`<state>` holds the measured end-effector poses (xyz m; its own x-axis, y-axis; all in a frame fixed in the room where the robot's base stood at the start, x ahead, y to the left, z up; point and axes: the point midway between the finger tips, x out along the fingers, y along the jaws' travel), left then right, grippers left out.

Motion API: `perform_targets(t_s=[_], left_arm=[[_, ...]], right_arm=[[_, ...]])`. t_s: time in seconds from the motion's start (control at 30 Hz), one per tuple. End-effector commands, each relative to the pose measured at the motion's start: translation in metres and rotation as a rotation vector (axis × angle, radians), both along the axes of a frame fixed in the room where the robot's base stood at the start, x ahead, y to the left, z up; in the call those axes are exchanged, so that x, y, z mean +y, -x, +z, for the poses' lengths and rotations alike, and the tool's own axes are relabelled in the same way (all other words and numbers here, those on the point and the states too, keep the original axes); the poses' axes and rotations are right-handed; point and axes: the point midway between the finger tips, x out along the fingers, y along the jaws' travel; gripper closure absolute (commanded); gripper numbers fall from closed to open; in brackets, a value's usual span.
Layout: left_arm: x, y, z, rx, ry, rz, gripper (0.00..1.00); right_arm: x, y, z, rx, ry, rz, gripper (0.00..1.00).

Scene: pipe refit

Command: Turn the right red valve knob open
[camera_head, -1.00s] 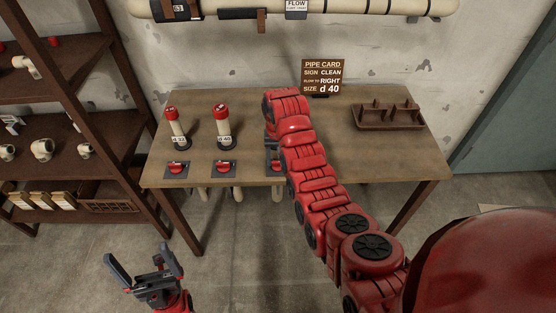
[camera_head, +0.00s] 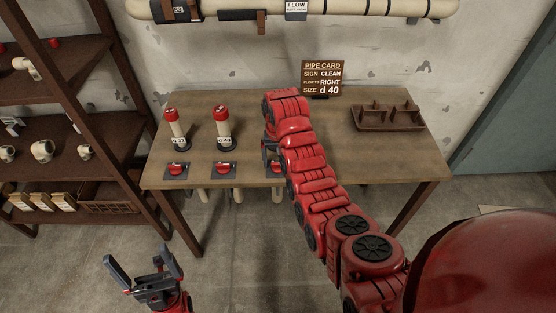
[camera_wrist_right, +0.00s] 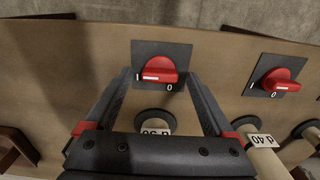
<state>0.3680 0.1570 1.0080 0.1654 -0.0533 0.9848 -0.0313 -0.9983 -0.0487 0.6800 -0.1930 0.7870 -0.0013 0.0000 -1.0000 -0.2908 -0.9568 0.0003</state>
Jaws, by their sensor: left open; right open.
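The right red valve knob (camera_head: 272,168) sits on a dark square plate at the table's front edge, partly hidden by my right arm in the head view. In the right wrist view this red knob (camera_wrist_right: 157,70) shows whole, with "0" printed on its plate. My right gripper (camera_wrist_right: 158,78) is open, with one finger on each side of the knob; contact cannot be told. My left gripper (camera_head: 143,262) is open and empty, low in front of the table, far from the knobs.
The middle knob (camera_head: 224,168) and left knob (camera_head: 176,169) sit in the same row. Two red-capped posts (camera_head: 222,125) stand behind them. A pipe card (camera_head: 322,77) and brown tray (camera_head: 388,118) are at the back. A shelf (camera_head: 90,128) stands left.

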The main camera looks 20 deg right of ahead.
Motion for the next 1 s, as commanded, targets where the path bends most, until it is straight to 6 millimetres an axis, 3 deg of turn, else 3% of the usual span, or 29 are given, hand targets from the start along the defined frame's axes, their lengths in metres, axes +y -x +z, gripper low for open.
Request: perform_targets(t_s=[0.17, 0.5, 0.7, 1.0], left_arm=[[0.000, 0.000, 0.012, 0.000, 0.000, 0.000, 0.00], [0.000, 0.000, 0.090, 0.000, 0.000, 0.000, 0.00], [0.000, 0.000, 0.122, 0.000, 0.000, 0.000, 0.00], [0.000, 0.000, 0.127, 0.000, 0.000, 0.000, 0.00]], right_arm=[[0.000, -0.002, 0.031, -0.006, 0.000, 0.000, 0.12], [-0.001, 0.000, 0.113, -0.001, -0.001, -0.002, 0.12], [-0.001, -0.001, 0.154, -0.001, -0.001, -0.001, 0.12], [0.000, 0.000, 0.171, 0.000, 0.000, -0.001, 0.12]])
